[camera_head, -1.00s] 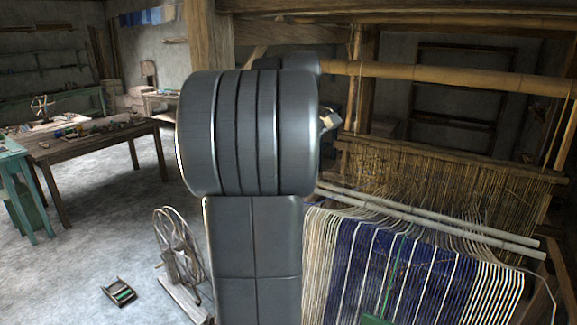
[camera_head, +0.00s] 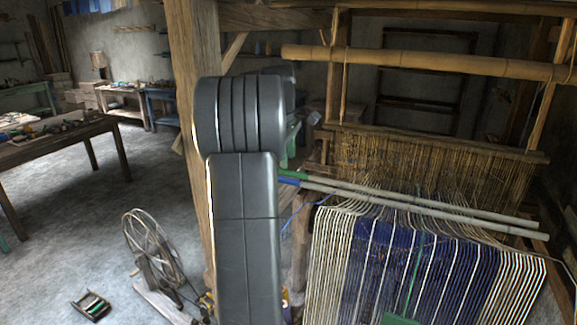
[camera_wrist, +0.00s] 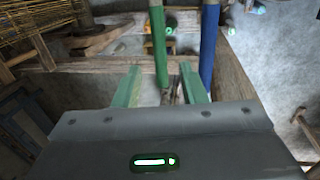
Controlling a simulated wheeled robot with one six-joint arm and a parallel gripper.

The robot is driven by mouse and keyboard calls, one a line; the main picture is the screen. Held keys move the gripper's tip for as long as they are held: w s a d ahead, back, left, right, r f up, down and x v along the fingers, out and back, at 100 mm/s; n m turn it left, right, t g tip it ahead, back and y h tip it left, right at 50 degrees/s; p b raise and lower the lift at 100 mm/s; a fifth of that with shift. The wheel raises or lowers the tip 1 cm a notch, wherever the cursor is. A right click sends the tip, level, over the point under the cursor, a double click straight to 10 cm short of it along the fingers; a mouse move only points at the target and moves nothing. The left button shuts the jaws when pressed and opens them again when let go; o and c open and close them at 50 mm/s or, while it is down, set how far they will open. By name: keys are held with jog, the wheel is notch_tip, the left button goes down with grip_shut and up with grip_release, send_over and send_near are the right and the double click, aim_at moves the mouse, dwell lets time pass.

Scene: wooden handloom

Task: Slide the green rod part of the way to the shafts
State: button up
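The green rod (camera_wrist: 157,45) shows in the wrist view as a green length coming down from the top, its end between my two fingers. In the head view, its green end (camera_head: 293,174) shows just right of my arm. My gripper (camera_wrist: 160,68) is open, with a visible gap on both sides of the rod. The blue rod (camera_wrist: 209,45) lies to the right, outside the right finger. In the head view its blue end (camera_head: 288,181) is just below the green one. The shafts (camera_head: 430,150), with dense tan cords, hang behind the warp. My gripper is mostly hidden by my arm there.
The striped blue and white warp (camera_head: 415,265) fills the lower right. A wooden loom post (camera_head: 190,120) stands left of my arm. A spinning wheel (camera_head: 148,250) and a small shuttle (camera_head: 92,305) are on the floor. Open floor lies to the left.

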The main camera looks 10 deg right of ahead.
aim_at(289, 171)
jog(key=shift+w+d+f, duration=0.15)
jog(key=shift+w+f, duration=0.05)
jog(key=shift+f, duration=0.9)
jog(key=shift+w+d+f, duration=0.1)
jog(key=shift+w+f, duration=0.05)
jog(key=shift+f, duration=0.95)
jog(key=shift+c, duration=0.2)
grip_shut()
